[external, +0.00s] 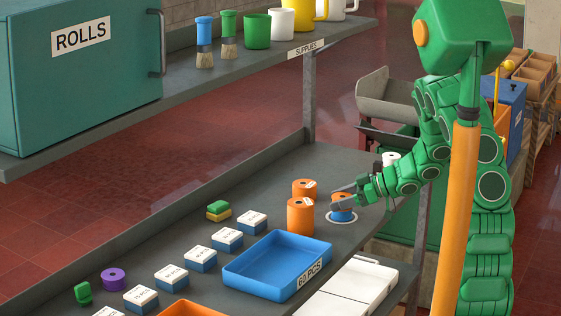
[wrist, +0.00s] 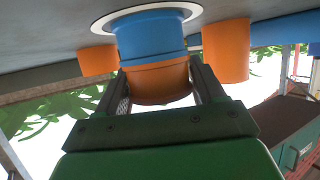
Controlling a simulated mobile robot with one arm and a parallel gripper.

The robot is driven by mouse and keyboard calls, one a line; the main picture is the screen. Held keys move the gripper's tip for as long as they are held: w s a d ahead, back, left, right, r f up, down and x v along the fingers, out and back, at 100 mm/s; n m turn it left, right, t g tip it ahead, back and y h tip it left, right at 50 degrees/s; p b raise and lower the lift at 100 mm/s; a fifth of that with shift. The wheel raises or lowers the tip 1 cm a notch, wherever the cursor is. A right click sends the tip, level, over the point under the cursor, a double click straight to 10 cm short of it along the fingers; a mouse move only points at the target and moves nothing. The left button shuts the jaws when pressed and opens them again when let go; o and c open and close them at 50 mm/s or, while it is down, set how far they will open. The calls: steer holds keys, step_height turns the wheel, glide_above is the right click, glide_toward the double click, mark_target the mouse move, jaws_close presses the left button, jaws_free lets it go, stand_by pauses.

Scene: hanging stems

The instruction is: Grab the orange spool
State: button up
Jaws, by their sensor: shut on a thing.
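My gripper (external: 345,200) reaches down to the grey bench from the right. In the wrist view my gripper (wrist: 160,92) has its two fingers on either side of an orange spool (wrist: 158,82), shut on it. The orange spool touches a blue cylinder (wrist: 150,38), which stands on a white ring (wrist: 103,23) on the bench. In the external view the blue cylinder (external: 342,215) shows under my fingers, and the orange spool is mostly hidden by them. Two other orange cylinders, one nearer (external: 300,219) and one farther back (external: 304,185), stand just left of my gripper.
Several labelled boxes (external: 227,239) and a purple spool (external: 113,279) stand to the left. A shelf (external: 250,65) with cups hangs above.

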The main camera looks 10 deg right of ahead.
mark_target(341, 196)
steer(key=shift+r, duration=0.1)
steer(key=shift+r, duration=0.45)
step_height(341, 196, up, 2)
steer(key=shift+r, duration=0.1)
steer(key=s+d+r, duration=0.2)
steer(key=s+r, duration=0.7)
steer(key=s, duration=0.4)
steer(key=shift+s+d+r, duration=0.3)
steer(key=shift+d+r, duration=0.05)
steer(key=shift+r, duration=0.05)
